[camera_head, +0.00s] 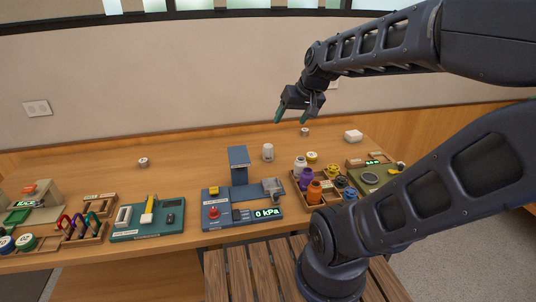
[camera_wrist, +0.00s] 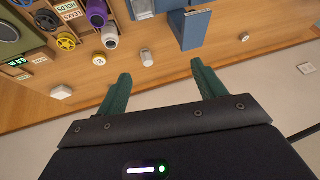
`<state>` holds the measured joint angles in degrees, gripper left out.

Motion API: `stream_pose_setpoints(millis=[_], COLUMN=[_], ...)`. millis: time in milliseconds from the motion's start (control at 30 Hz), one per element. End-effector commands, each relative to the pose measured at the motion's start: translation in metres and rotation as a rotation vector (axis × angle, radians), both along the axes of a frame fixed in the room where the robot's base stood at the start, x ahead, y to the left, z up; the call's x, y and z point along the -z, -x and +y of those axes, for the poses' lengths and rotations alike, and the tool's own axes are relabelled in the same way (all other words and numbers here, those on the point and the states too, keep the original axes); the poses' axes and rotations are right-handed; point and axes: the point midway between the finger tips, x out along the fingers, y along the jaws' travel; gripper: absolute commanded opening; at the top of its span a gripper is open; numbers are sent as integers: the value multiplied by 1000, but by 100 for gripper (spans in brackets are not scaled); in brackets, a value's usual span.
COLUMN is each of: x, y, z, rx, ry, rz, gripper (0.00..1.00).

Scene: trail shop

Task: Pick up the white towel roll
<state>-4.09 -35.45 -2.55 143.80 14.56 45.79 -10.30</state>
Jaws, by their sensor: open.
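A white upright cylinder, which looks like the towel roll (camera_head: 268,152), stands on the wooden bench behind the blue press. It also shows in the wrist view, where the white roll (camera_wrist: 146,58) appears beyond and between my fingertips. My gripper (camera_head: 291,118) is open and empty, with green fingers apart. In the head view it hangs in the air above the back of the bench, up and right of the roll. In the wrist view my gripper (camera_wrist: 160,72) touches nothing.
The blue press (camera_head: 239,160) with its gauge panel stands in front of the roll. A small round item (camera_head: 305,131) and a white block (camera_head: 352,136) sit at the back. The bench left of the roll is mostly clear.

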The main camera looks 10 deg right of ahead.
Motion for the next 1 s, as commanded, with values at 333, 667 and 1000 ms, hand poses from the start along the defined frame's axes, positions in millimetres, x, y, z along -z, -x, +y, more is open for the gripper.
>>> stream_pose_setpoints(millis=[333, 667, 1000], x=[15, 58, 141], y=[-106, -197, -258], z=[49, 62, 50], rx=[-8, 132, 334], ry=[-216, -244, -84], rz=[-113, -191, -181], gripper=[69, 69, 69])
